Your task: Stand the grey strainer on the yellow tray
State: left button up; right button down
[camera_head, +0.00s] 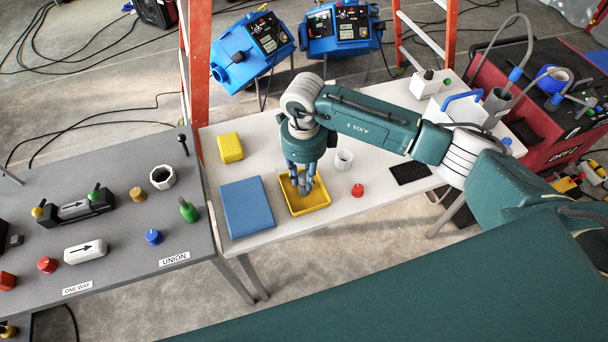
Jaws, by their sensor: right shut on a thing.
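The yellow tray (318,206) lies on the white table, between a blue mat and a small pale cup. My right gripper (301,184) points down over the tray, with its fingers low inside the tray's outline. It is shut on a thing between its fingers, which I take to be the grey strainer. The fingers and wrist hide most of it, so its shape and whether it touches the tray cannot be told. My left gripper is not in view.
Close around the tray are the blue mat (247,207), a yellow block (230,147), the pale cup (344,160) and a red knob (358,190). A black mat (410,173) lies further right. The grey table (130,215) at left holds several fittings. An orange ladder (198,70) stands behind.

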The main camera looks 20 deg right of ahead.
jog(key=c, duration=1.5)
grip_release()
jog(key=shift+o, duration=0.2)
jog(key=shift+r, duration=0.1)
jog(key=shift+r, duration=0.2)
notch_tip(320, 180, up, 10)
jog(key=b, duration=0.3)
jog(key=shift+r+b, duration=0.25)
jog(key=shift+b, duration=0.05)
jog(key=shift+r, duration=0.65)
